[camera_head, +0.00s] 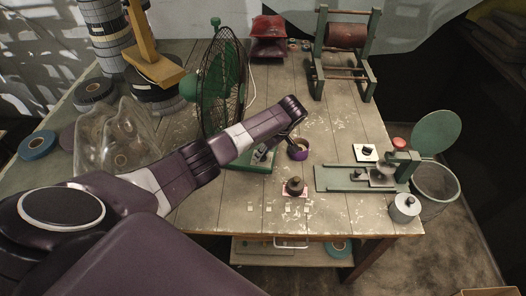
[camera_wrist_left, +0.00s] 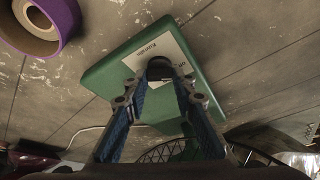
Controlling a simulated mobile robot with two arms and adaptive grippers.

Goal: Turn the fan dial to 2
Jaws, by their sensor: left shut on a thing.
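The green fan (camera_head: 222,85) stands on the table with its dark wire cage upright. Its green base (camera_head: 262,168) is partly hidden by my left arm; in the wrist view the base (camera_wrist_left: 105,80) carries a pale printed label (camera_wrist_left: 175,50). The dark round dial (camera_wrist_left: 158,67) sits on this label. My left gripper (camera_head: 264,153) reaches down to the base, and in the wrist view its two fingers are shut on the dial, one on each side. The dial's setting cannot be read. My right gripper is not in view.
A purple tape roll (camera_head: 298,149) lies just right of the base. A dark knobbed piece (camera_head: 294,187) stands in front. A green fixture (camera_head: 345,179) lies to the right, with a metal canister (camera_head: 404,208) near the corner. A clear bag (camera_head: 112,140) lies left.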

